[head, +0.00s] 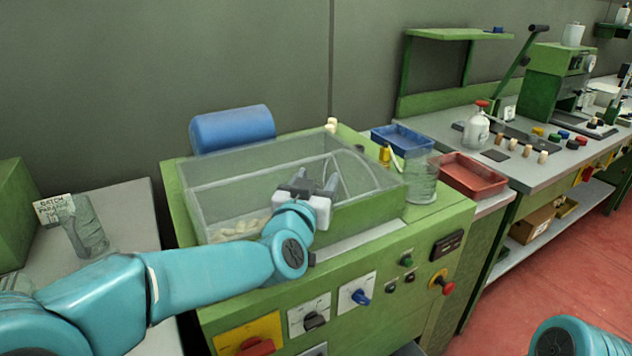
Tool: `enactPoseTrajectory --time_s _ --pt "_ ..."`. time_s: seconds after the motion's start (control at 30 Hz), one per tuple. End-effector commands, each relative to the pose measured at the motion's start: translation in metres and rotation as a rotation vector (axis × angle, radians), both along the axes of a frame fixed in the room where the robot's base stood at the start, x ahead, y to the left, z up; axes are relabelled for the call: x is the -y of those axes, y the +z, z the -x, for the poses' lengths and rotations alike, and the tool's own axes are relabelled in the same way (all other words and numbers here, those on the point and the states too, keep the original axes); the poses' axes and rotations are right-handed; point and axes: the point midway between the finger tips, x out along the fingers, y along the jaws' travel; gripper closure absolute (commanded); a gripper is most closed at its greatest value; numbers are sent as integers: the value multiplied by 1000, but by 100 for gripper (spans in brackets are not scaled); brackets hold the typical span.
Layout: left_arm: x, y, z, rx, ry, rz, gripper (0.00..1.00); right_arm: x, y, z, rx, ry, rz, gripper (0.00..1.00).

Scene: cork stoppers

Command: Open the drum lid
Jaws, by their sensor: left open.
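The clear drum lid (225,178) sits over the trough of the green machine and looks down, with no gap that I can make out. Pale cork stoppers (238,229) and a curved drum end show through it. My left gripper (316,181) is open over the front part of the lid, its dark fingers pointing away from me. I see nothing between the fingers, and I cannot tell whether they touch the lid. The gripper hides part of the lid's front edge. Only a teal part of my right arm shows at the bottom right; its gripper is out of view.
Switches and a red knob (448,288) line the machine's front.

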Motion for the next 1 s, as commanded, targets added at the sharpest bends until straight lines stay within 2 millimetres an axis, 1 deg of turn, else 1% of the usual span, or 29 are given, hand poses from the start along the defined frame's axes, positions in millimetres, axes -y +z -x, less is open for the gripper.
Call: enactPoseTrajectory --time_s 0.03,0.07,0.1,0.17,0.2,0.4,0.47,0.57,0.67,0.77,1.0 --pt "0 0 0 0 0 0 44 0 0 0 0 0 0 100" --pt "0 0 0 0 0 0 54 0 0 0 0 0 0 100" --pt "0 0 0 0 0 0 67 0 0 0 0 0 0 100" --pt "0 0 0 0 0 0 87 0 0 0 0 0 0 100" --pt "0 0 0 0 0 0 100 0 0 0 0 0 0 100" --pt "0 3 1 -3 0 1 100 0 4 0 0 0 0 100" --pt "0 7 0 -8 -1 5 100 0 9 0 0 0 0 100" --pt "-1 18 -1 -25 0 16 100 0 22 0 0 0 0 100" --pt "-2 34 -2 -55 0 38 100 0 43 0 0 0 0 100" --pt "-4 52 -5 -96 1 64 100 0 70 0 0 0 0 100" --pt "-13 101 -18 -221 3 150 100 0 147 0 0 0 0 100"
